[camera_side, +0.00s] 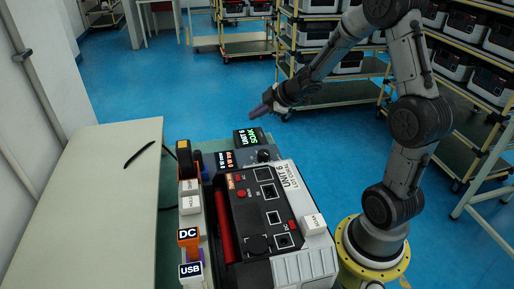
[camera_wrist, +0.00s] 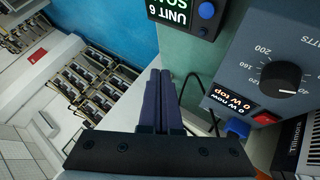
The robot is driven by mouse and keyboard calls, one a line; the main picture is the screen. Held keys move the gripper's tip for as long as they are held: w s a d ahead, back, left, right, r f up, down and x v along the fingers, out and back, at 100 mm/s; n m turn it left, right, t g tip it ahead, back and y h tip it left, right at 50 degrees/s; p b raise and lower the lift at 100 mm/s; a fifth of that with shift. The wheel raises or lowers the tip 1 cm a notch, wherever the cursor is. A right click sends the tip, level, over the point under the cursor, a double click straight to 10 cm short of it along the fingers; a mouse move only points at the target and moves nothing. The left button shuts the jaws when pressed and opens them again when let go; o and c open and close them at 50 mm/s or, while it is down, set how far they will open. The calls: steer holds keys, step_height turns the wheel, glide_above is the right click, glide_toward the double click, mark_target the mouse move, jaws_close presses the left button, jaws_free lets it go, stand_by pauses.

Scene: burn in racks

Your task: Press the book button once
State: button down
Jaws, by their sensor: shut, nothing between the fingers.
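My gripper (camera_side: 262,108) is shut and empty, held in the air above and behind the small black "UNIT 6" display box (camera_side: 249,138) in the side view. Its dark purple fingers (camera_wrist: 160,75) lie together in the wrist view. The display box also shows at the top of the wrist view (camera_wrist: 170,12), with green text and a round blue button (camera_wrist: 207,10) on its face. The fingertips appear apart from this button, to its left and lower in the picture. No "book" label is readable, so I cannot tell for certain which button bears that name.
A grey load box with a black knob (camera_wrist: 281,78), a red switch (camera_wrist: 265,118) and another blue part (camera_wrist: 237,128) stands close by. The black and grey unit (camera_side: 265,215) fills the bench front. A pale table (camera_side: 95,200) is at left. Racks stand behind.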

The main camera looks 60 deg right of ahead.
steer(key=shift+s+d+f, duration=0.45)
steer(key=shift+d+f, duration=0.1)
steer(key=shift+d, duration=0.2)
steer(key=shift+f, duration=0.1)
steer(key=shift+f, duration=4.3)
steer(key=shift+f, duration=0.1)
steer(key=shift+f, duration=0.3)
steer(key=shift+f, duration=0.45)
steer(key=shift+r, duration=0.85)
